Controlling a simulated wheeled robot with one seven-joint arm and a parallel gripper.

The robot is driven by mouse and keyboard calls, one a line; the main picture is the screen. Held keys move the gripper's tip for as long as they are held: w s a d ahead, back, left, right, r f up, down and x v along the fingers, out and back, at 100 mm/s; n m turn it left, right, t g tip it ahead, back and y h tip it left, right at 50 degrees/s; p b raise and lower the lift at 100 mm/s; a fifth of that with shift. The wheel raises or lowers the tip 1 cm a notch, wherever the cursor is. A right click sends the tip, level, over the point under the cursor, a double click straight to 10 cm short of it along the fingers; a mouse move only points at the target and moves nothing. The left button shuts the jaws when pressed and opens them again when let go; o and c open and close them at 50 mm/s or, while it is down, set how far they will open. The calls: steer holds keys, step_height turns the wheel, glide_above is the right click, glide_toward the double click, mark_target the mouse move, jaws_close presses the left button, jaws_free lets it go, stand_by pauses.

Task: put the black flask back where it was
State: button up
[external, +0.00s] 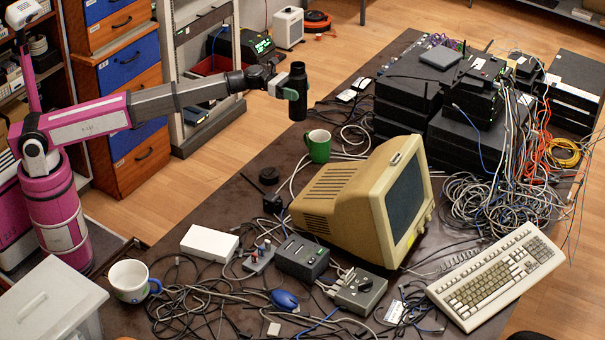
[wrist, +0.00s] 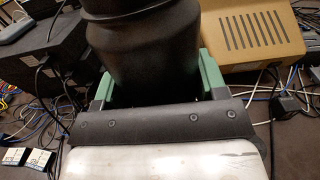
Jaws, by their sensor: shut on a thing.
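The black flask (external: 298,88) is upright in the air above the dark table, left of the black device stack in the external view. My gripper (external: 290,94) is shut on its body. In the wrist view the flask (wrist: 155,45) fills the top middle, between the green fingers of my gripper (wrist: 155,85). The flask's base is clear of the table (external: 225,215) in the external view. The spot directly under it is partly hidden in the wrist view.
A green mug (external: 319,146) stands below and right of the flask. A beige monitor (external: 345,195), a round black lid-like disc (external: 268,175) and tangled cables are nearby. Black devices (external: 415,85) are stacked at the right. A white mug (external: 130,281) stands at the front left.

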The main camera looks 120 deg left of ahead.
steer(key=s+d+f+m+g+h, duration=0.1)
steer(key=s+d+m+h, duration=0.3)
steer(key=d, duration=1.1)
steer(key=s+d+m+h, duration=0.1)
steer(key=s+d+h, duration=0.4)
steer(key=d, duration=0.9)
steer(key=w+d+f, duration=0.3)
steer(key=w+f, duration=0.1)
steer(key=f, duration=0.3)
steer(key=w+d+f+y, duration=0.1)
steer(key=w+d+f, duration=0.3)
steer(key=f, duration=0.4)
steer(key=shift+d+f+y, duration=0.2)
steer(key=shift+d+y, duration=0.05)
steer(key=shift+y, duration=0.05)
steer(key=o, duration=1.3)
steer(key=shift+f, duration=0.1)
